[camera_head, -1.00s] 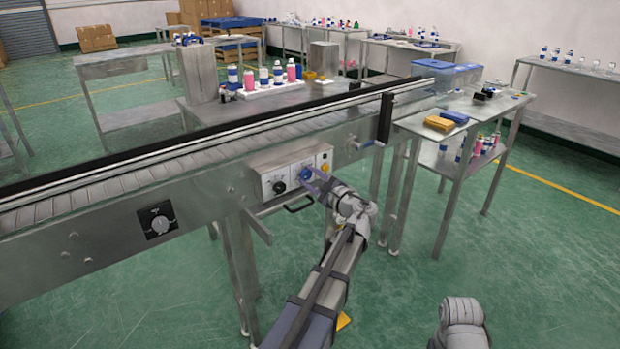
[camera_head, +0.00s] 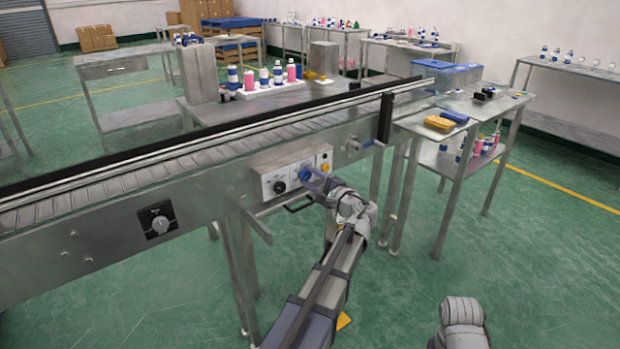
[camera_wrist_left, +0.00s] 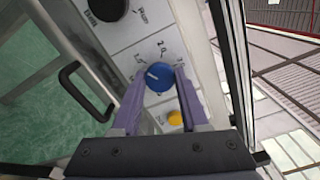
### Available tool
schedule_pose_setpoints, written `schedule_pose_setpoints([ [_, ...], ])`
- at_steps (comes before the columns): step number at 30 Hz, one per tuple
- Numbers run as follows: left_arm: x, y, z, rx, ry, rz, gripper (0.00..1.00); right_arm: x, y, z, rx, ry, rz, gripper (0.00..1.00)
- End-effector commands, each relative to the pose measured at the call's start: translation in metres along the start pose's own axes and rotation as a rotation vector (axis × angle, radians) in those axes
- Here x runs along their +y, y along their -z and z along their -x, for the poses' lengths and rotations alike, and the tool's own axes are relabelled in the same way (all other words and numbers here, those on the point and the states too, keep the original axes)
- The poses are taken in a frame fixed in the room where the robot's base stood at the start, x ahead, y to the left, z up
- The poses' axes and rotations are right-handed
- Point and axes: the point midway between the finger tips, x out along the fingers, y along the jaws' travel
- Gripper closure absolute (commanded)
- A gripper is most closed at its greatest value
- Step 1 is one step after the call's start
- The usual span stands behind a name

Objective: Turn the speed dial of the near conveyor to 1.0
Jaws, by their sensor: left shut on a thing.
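The near conveyor's control panel (camera_head: 291,176) is on the side of the conveyor frame. It carries a blue dial (camera_head: 305,175), which also shows in the left wrist view (camera_wrist_left: 160,80). My left gripper (camera_head: 311,181) reaches the panel from the front, and its purple fingers sit on both sides of the blue dial, shut on it. In the left wrist view a short white pointer mark on the dial points to the upper left. A 2.0 mark stands above the dial; the other printed marks are too small to read surely. My right gripper is out of view.
A black knob (camera_head: 280,187) and a yellow button (camera_head: 325,167) flank the blue dial on the panel. A dark handle (camera_wrist_left: 86,92) sticks out below the panel. Another dial box (camera_head: 158,221) is farther left on the frame. The floor in front is clear.

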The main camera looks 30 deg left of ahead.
Motion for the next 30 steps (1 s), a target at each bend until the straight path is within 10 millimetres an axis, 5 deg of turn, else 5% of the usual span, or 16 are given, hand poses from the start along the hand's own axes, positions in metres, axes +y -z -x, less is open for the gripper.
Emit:
schedule_pose_setpoints([
  [5,0.001,-0.001,0.001,-0.001,-0.003,0.003,1.0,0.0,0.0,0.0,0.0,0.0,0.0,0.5],
  [6,0.001,-0.001,0.001,-0.001,-0.003,0.003,0.55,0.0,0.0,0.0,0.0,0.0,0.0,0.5],
  [14,0.001,0.0,0.0,0.0,-0.002,0.001,0.26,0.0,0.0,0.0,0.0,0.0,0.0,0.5],
  [23,0.0,0.0,0.004,0.0,-0.001,0.0,0.26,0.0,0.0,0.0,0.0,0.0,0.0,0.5],
  [30,0.001,-0.001,0.041,0.003,0.0,0.0,0.26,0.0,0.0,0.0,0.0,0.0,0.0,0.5],
])
